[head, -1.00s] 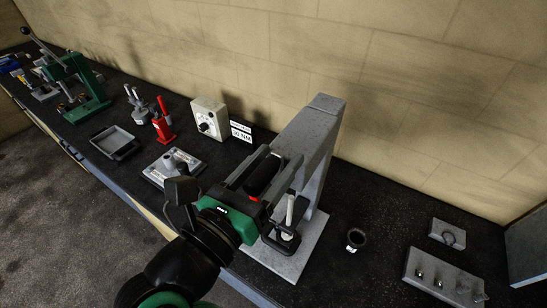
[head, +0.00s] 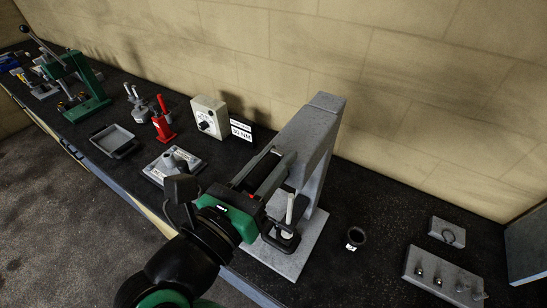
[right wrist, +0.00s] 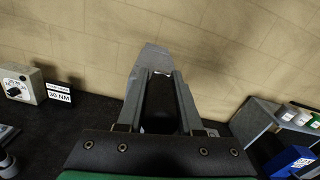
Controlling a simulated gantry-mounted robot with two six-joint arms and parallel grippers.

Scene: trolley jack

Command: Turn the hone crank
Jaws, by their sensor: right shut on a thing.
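The grey hone stand (head: 318,135) rises from a flat base plate (head: 296,262) on the bench, and its upper part shows ahead in the right wrist view (right wrist: 154,58). A black fixture with a pale upright pin (head: 291,208) sits over the base. My right gripper (head: 280,156) is in front of the stand's upper part, its two long fingers reaching toward it. It is shut on the hone crank, but the grip itself is mostly hidden. The fingers also show in the right wrist view (right wrist: 160,76), with a dark area between them. My left gripper is not in view.
A black ring (head: 356,237) and a grey block with pegs (head: 443,276) lie right of the stand. A grey fixture (head: 173,165), a dial box (head: 209,118) and a 30 NM sign (head: 241,130) stand left. The wall is close behind.

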